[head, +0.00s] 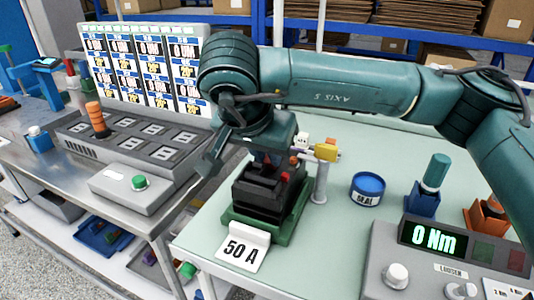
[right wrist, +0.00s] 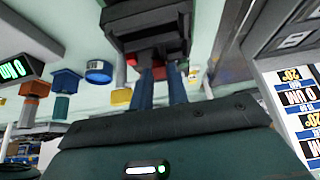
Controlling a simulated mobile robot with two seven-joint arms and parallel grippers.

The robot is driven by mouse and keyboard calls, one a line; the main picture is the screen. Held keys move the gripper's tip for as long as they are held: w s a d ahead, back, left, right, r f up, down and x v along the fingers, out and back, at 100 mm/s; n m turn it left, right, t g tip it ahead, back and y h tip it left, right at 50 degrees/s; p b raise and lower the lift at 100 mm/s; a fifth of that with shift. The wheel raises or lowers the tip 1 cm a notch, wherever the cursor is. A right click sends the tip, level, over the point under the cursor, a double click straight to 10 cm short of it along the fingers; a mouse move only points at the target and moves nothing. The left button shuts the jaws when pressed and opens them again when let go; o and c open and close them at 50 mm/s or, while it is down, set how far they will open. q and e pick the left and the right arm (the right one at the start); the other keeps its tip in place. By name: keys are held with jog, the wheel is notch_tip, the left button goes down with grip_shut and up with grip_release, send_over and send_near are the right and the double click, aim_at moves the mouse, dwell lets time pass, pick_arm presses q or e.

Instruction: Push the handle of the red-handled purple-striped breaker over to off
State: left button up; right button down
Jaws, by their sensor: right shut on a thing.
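The black breaker (head: 262,192) stands upright in a green base on the pale green bench, behind a white "50 A" card (head: 243,250). Red parts show on its right side. My right gripper (head: 265,158) is over its top, largely hidden by my wrist in the head view. I cannot make out a purple stripe. My left gripper is not in view.
A grey post with a yellow block (head: 326,152) stands close right of the breaker. Further right are a blue "SEAL" tin (head: 368,188), a blue holder (head: 422,203), an orange holder (head: 488,215) and a "0 Nm" meter (head: 433,238). A metal bench with a display board (head: 150,60) is left.

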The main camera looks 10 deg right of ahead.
jog(key=c, duration=1.4)
grip_release()
jog(key=shift+o, duration=0.2)
pick_arm(q)
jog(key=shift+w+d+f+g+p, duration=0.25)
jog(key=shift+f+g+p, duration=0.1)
jog(key=shift+p, duration=0.35)
pick_arm(e)
jog(key=v, duration=1.3)
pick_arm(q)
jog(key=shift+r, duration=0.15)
pick_arm(e)
jog(key=shift+r, duration=0.1)
